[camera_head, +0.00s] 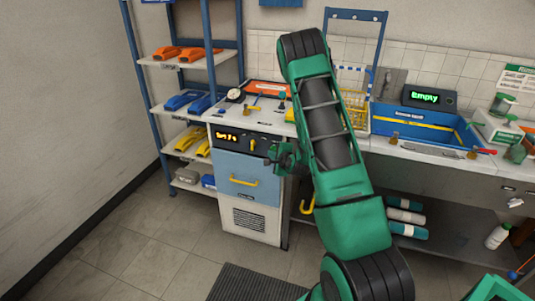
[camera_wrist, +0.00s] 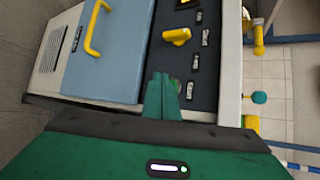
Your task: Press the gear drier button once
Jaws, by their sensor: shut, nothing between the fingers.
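The gear drier (camera_head: 233,203) is a white cabinet with a blue door and a yellow handle. Its black control panel (camera_head: 228,138) has an orange-lit display and a yellow knob (camera_head: 252,145). In the wrist view the panel (camera_wrist: 196,60) appears turned on its side, with the knob (camera_wrist: 177,36) above my fingertips and several small labels. My gripper (camera_head: 287,157) is shut and empty at the panel's right end; its fingertips (camera_wrist: 163,82) cover part of the panel. A small green spot, perhaps a button (camera_wrist: 176,86), shows beside the tip. I cannot tell whether they touch.
A blue shelf rack (camera_head: 185,57) with orange, blue and yellow items stands left of the drier. A counter on the right holds a blue tray (camera_head: 425,118) and a display reading "Empty" (camera_head: 429,97). A dark mat (camera_head: 255,284) lies on the floor before the drier.

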